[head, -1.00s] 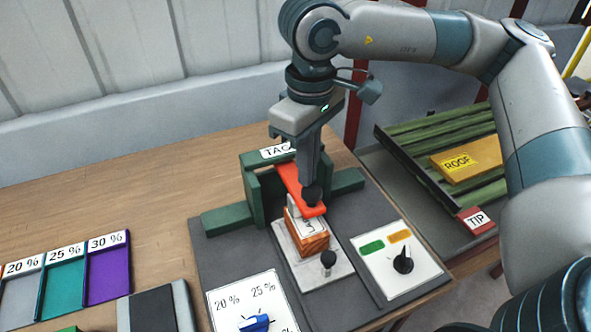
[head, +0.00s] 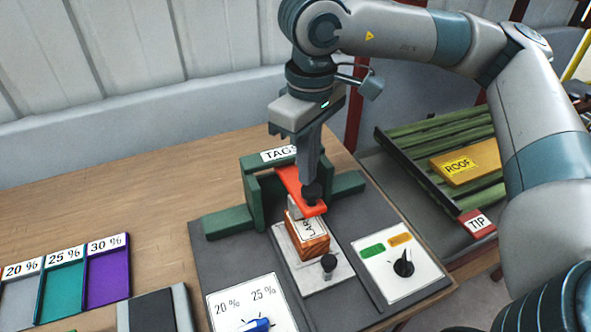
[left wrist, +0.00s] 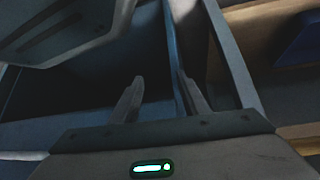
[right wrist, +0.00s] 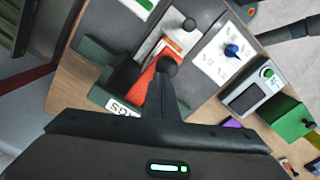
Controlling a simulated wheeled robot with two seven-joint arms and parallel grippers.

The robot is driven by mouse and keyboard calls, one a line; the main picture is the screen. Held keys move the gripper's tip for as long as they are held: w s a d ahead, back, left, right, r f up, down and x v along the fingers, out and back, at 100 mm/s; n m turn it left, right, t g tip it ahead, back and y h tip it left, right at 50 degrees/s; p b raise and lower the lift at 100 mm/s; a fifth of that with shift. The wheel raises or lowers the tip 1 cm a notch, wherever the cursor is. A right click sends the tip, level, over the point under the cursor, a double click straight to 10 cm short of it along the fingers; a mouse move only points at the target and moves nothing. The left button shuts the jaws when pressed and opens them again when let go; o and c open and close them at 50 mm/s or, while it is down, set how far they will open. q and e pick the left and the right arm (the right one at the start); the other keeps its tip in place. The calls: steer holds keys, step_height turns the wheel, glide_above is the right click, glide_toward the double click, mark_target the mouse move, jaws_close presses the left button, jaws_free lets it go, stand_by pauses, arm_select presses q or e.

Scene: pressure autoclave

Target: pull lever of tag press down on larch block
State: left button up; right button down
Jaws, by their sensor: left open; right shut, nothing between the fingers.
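The tag press has a green frame (head: 252,193) with a TAGS sign and a red-orange lever (head: 289,181) with a dark knob at its front end. The larch block (head: 307,236), reddish wood with a white label, sits on the light sliding plate under the lever's front end. My right gripper (head: 312,186) is shut and empty, its fingertips at the knob from above. In the right wrist view the lever (right wrist: 157,88) runs under the shut fingers (right wrist: 167,70). My left gripper (left wrist: 155,92) is open and empty, away from the press, over a dark bin-like space.
A panel with green and orange marks and a black dial (head: 403,264) lies right of the press. A percent panel with a blue knob (head: 256,325) is in front. Coloured trays (head: 64,278) lie at left. A green slatted rack (head: 440,140) with a ROOF board stands at right.

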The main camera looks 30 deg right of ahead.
step_height(320, 180, up, 7)
steer(key=p, duration=0.2)
steer(key=shift+r+p, duration=0.2)
steer(key=shift+p, duration=0.1)
stand_by(0.4)
stand_by(0.9)
steer(key=shift+s+r, duration=0.1)
